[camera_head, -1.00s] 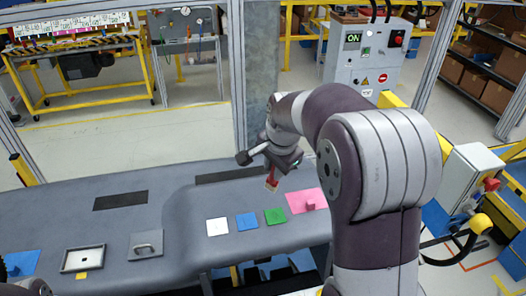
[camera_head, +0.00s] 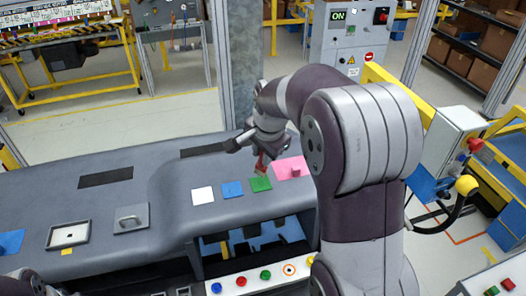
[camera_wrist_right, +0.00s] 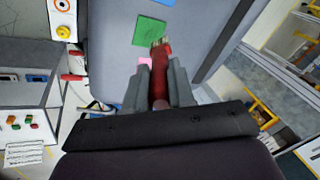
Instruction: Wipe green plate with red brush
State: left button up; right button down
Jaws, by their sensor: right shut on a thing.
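The green plate (camera_head: 260,184) lies flat on the grey dashboard, between a blue plate and a pink one. It also shows in the wrist view (camera_wrist_right: 150,30). My right gripper (camera_head: 263,152) is shut on the red brush (camera_head: 261,163) and holds it above the back edge of the green plate. In the wrist view the red brush (camera_wrist_right: 160,75) sits between my right gripper's fingers (camera_wrist_right: 160,92), its pale bristles pointing at the plate's near corner. I cannot tell whether the bristles touch the plate.
A blue plate (camera_head: 232,190) and a white plate (camera_head: 203,196) lie left of the green one. The pink plate (camera_head: 291,168) with its raised block lies to its right. A handled grey plate (camera_head: 131,218) and a framed tray (camera_head: 69,235) stand further left. Buttons (camera_head: 265,275) line the front.

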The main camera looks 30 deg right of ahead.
jog(key=shift+w+f, duration=0.3)
jog(key=shift+w, duration=0.2)
jog(key=shift+s+f+b, duration=0.2)
jog(key=shift+s+b, duration=0.1)
jog(key=shift+b, duration=0.05)
jog(key=shift+w+f, duration=0.2)
jog(key=shift+f, duration=0.15)
jog(key=shift+s+a+r, duration=0.1)
jog(key=shift+s+r, duration=0.05)
jog(key=shift+s, duration=0.35)
jog(key=shift+w, duration=0.5)
pick_arm(q)
jog(key=shift+w+f, duration=0.3)
jog(key=shift+f, duration=0.15)
pick_arm(e)
jog(key=shift+s, duration=0.1)
